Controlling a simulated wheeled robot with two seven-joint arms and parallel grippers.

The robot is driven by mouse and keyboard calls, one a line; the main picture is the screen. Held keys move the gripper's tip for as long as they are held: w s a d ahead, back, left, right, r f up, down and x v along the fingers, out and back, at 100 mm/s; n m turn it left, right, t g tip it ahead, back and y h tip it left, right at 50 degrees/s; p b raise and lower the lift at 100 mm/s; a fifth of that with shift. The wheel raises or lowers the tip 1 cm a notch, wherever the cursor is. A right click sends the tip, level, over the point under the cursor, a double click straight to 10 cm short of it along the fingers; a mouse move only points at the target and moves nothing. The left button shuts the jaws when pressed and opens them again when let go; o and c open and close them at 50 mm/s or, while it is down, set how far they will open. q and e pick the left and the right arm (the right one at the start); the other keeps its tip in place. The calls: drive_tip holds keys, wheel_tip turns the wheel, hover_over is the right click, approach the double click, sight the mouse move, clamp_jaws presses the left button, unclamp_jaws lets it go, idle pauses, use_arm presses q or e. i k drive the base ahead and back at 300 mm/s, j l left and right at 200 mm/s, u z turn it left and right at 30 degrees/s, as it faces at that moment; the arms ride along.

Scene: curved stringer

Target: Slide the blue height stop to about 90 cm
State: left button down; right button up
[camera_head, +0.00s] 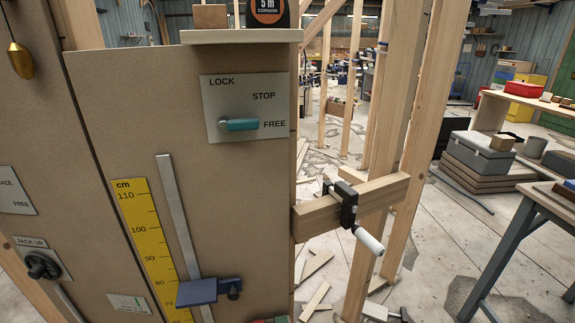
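The blue height stop (208,291) sits low on a slanting grey metal rail (176,210) on the brown panel. It has a flat blue plate and a dark knob on its right side. A yellow cm scale (150,243) stands left of the rail, with 110 near its top and 70 near the bottom. The stop's plate is beside the 80 to 70 marks, below the 90 mark, and overlaps the scale's right edge. Above, a teal lever (238,125) on a LOCK/STOP/FREE plate (215,97) points right, towards FREE. Neither gripper is in view.
A wooden block with a black clamp (347,204) juts out right of the panel. A shelf (240,36) above holds a wood block and tape measure. A black JACK UP knob (42,265) and brass plumb bob (20,60) are at left. Wooden posts stand at right.

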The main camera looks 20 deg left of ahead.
sight(205, 292)
drive_tip(key=u, duration=1.45)
